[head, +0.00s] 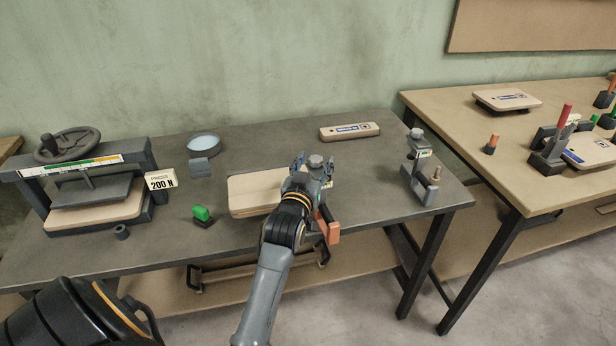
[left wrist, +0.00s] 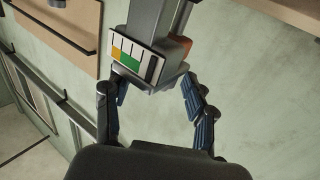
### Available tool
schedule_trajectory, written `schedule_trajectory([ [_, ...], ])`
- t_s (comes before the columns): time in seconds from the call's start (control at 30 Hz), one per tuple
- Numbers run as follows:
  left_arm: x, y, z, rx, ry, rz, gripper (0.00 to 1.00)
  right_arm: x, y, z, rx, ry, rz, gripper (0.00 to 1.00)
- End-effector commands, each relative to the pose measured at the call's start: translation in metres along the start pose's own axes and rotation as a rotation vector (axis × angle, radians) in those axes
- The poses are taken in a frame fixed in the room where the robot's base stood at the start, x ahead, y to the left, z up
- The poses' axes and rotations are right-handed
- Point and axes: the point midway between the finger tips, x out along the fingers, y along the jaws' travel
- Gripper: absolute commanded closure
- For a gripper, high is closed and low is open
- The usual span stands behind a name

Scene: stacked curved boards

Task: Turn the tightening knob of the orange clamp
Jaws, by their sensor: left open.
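The orange clamp (head: 329,226) is at the front edge of the dark table, at the right end of a pale board (head: 250,190). Its orange lower part shows below my left gripper; its middle is mostly hidden by my arm. The grey round tightening knob (head: 317,160) shows at its top, between the fingers. My left gripper (head: 313,172) is open, with its fingers around the clamp's upper part. In the left wrist view the open fingers (left wrist: 153,88) stand either side of a grey clamp head with a coloured scale (left wrist: 131,57). I cannot tell contact.
A press (head: 85,185) with a handwheel stands at the left. A green-topped button (head: 202,213) is left of the board. A round dish (head: 203,143) and another board (head: 349,131) lie behind. A grey clamp (head: 420,172) stands at the right. A wooden table (head: 450,120) is beyond.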

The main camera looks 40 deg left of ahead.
Motion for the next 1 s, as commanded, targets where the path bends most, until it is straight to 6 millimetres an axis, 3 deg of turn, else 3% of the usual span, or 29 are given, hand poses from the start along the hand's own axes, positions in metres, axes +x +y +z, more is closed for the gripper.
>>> schedule_trajectory([
  [0.3, -0.068, 0.000, 0.001, -0.001, -0.003, 0.000, 0.45, 0.000, -0.002, 0.000, 0.001, 0.000, -0.002, 0.52],
  [0.5, -0.097, 0.000, 0.001, 0.000, -0.001, 0.000, 0.45, 0.000, -0.002, 0.000, 0.001, 0.000, -0.002, 0.52],
  [1.0, -0.106, 0.000, 0.000, 0.000, 0.000, 0.000, 0.45, 0.000, -0.002, 0.000, 0.001, 0.000, -0.002, 0.52],
])
